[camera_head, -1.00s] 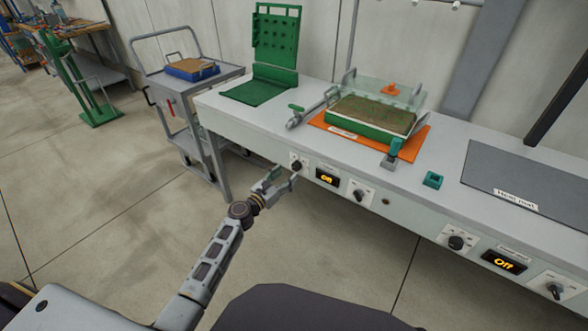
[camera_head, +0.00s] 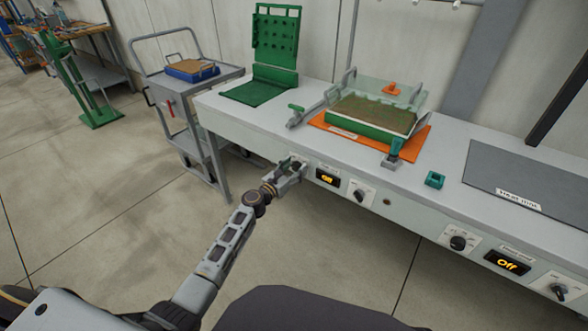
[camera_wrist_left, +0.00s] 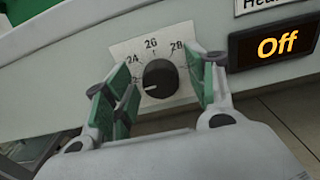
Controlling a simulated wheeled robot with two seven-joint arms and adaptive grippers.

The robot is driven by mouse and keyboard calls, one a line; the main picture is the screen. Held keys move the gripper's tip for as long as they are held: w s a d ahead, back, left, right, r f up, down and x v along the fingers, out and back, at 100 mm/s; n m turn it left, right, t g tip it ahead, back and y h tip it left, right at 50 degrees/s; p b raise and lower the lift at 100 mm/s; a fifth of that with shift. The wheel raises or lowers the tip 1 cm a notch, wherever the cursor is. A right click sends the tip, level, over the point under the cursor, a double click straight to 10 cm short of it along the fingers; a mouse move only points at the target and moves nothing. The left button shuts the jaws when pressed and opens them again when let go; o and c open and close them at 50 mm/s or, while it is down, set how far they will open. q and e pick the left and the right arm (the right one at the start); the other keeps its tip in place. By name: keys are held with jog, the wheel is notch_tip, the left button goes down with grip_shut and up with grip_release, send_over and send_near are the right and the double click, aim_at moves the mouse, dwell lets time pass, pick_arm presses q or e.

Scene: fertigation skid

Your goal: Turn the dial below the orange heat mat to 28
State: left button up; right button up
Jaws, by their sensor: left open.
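The dial, a round black knob on a white scale plate, shows in the left wrist view (camera_wrist_left: 160,78). The numbers 24, 26 and 28 are readable on its scale. Its white pointer line points to the left, below 24. My left gripper (camera_head: 291,168) is at the dial on the bench front, open, with its green-padded fingers (camera_wrist_left: 165,88) on either side of the knob. I cannot tell whether the pads touch it. The orange heat mat (camera_head: 420,147) lies on the bench above, under a green tray of brown material (camera_head: 372,116). My right gripper is not in view.
A display reading Off (camera_wrist_left: 278,45) is right of the dial, with another knob (camera_head: 360,196) beyond it. A second dial (camera_head: 458,243) and Off display (camera_head: 507,262) sit further right, below a dark mat (camera_head: 530,180). A grey cart (camera_head: 190,90) stands at left.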

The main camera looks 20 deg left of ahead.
pick_arm(q)
jog(key=c, duration=1)
jog(key=shift+c, duration=0.2)
